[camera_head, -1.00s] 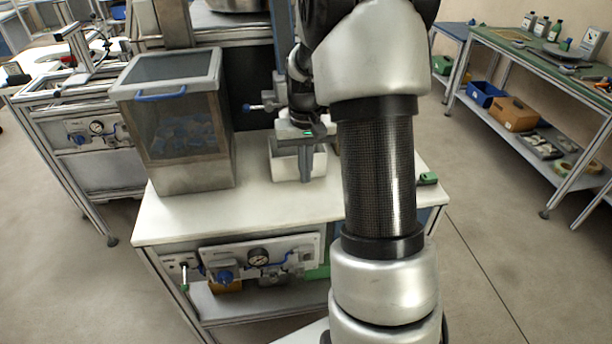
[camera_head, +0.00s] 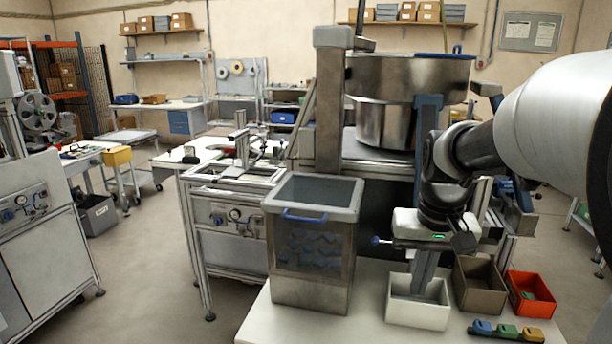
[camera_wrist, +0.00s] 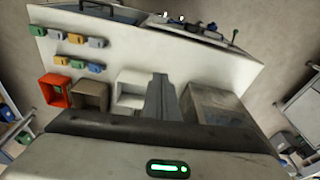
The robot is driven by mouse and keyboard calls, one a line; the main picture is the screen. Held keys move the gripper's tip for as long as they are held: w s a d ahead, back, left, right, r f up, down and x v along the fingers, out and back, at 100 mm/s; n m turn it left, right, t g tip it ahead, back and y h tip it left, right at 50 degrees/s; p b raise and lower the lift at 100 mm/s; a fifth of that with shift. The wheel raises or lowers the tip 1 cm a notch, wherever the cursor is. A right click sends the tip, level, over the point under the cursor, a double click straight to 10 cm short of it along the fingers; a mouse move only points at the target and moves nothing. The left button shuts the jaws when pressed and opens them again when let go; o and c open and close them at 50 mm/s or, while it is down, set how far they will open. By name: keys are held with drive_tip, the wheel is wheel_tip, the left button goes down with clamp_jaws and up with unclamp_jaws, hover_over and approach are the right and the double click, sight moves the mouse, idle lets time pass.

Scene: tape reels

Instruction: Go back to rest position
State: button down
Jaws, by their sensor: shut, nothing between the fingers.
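My gripper (camera_head: 424,272) points down over the white bin (camera_head: 418,312) on the white worktable (camera_head: 262,326). Its fingers are together with nothing between them. In the wrist view the shut fingers (camera_wrist: 161,97) show between the white bin (camera_wrist: 130,90) and the grey hopper box (camera_wrist: 212,102). My arm reaches in from the right edge of the head view.
Beside the white bin stand a brown bin (camera_head: 480,287) and an orange-red bin (camera_head: 530,293). Small coloured blocks (camera_head: 506,332) lie in front. A lidded clear-fronted box (camera_head: 312,245) stands left. A large metal bowl (camera_head: 408,90) rises behind. Open floor (camera_head: 160,290) lies left.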

drive_tip(key=s+a+r+n+t+p, duration=0.1)
drive_tip(key=s+a+r, duration=0.2)
drive_tip(key=s, duration=0.4)
drive_tip(key=s+a+r+n+t+p, duration=0.1)
drive_tip(key=s+a+r, duration=0.3)
drive_tip(key=s, duration=0.4)
drive_tip(key=shift+a+r+t+p, duration=0.15)
drive_tip(key=shift+a+t+p, duration=0.2)
drive_tip(key=shift+t+p, duration=0.45)
